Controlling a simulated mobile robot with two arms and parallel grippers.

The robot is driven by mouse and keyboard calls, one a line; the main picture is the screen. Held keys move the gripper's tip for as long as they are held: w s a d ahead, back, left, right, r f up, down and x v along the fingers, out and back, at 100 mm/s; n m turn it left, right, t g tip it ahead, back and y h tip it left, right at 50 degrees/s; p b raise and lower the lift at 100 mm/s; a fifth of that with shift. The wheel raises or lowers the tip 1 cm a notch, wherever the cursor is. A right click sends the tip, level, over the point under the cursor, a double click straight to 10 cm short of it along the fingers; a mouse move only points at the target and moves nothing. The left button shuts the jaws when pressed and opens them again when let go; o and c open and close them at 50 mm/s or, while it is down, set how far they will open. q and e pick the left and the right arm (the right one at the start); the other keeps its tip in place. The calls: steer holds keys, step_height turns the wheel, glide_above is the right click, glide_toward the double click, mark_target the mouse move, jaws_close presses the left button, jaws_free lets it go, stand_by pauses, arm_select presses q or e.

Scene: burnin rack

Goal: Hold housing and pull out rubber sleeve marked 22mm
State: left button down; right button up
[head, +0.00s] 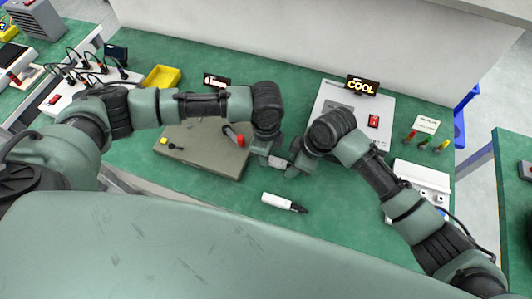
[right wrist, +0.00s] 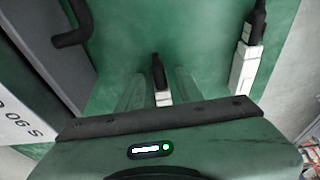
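A small white housing (head: 279,162) with a black sleeve (right wrist: 158,72) shows between my two grippers. In the right wrist view the housing (right wrist: 163,98) lies low in the picture with its sleeve pointing up. My right gripper (right wrist: 158,82) has its fingers apart on both sides of it, with green gaps showing. In the head view my right gripper (head: 299,164) is at the sleeve end and hides it. My left gripper (head: 265,157) is at the housing's left end; its finger opening cannot be made out. No 22mm marking is readable.
A second white piece with a black tip (head: 283,202) lies nearer on the green table (head: 235,205). A white block (head: 420,178) stands right.

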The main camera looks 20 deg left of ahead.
jaws_close()
stand_by(1.3)
steer(key=o, duration=0.8)
jaws_free()
steer(key=v, duration=1.2)
steer(key=shift+a+f, duration=0.1)
steer(key=shift+f, duration=0.15)
steer(key=c, duration=0.7)
steer(key=shift+x, duration=1.25)
steer(key=shift+c, duration=0.5)
